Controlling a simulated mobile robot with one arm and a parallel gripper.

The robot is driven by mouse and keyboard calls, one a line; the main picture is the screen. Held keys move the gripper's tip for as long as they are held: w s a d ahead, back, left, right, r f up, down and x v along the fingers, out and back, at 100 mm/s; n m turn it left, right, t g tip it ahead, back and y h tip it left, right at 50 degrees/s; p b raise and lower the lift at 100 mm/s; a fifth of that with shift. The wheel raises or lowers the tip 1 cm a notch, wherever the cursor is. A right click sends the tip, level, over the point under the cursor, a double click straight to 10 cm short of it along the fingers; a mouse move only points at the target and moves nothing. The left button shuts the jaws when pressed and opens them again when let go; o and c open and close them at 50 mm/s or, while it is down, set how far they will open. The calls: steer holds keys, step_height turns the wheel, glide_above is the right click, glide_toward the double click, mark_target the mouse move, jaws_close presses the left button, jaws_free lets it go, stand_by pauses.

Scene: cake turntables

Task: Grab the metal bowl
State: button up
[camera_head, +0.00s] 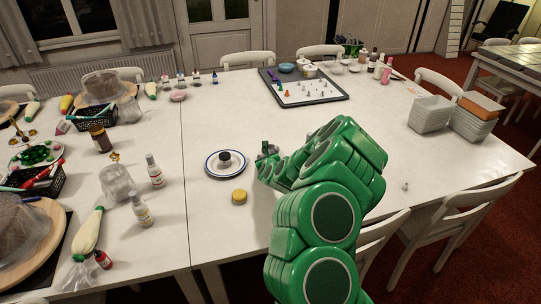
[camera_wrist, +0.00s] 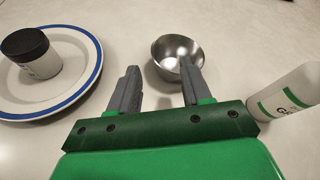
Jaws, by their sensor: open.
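The metal bowl (camera_wrist: 172,52) is a small, shiny, empty bowl standing upright on the white table in the wrist view. My gripper (camera_wrist: 159,76) is open, its two grey fingers pointing toward the bowl. The right fingertip overlaps the bowl's right side in the picture; I cannot tell whether it touches. The left finger is to the left of the bowl, over bare table. In the head view my green arm reaches over the table, with my gripper (camera_head: 266,150) at its end, right of the blue-rimmed plate. The bowl is hidden there behind my arm.
A blue-rimmed white plate (camera_wrist: 88,75) with a dark-lidded jar (camera_wrist: 31,54) stands left of the gripper. In the head view a yellow lid-like disc (camera_head: 239,196) and a tray (camera_head: 325,97) with small items are nearby.

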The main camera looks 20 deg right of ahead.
mark_target(264, 152)
steer(key=shift+x, duration=2.65)
steer(key=shift+w+f, duration=0.35)
steer(key=shift+w, duration=0.15)
steer(key=shift+w+d, duration=0.1)
steer(key=shift+w, duration=0.4)
steer(key=shift+c, duration=0.3)
steer(key=shift+f, duration=0.1)
jaws_close()
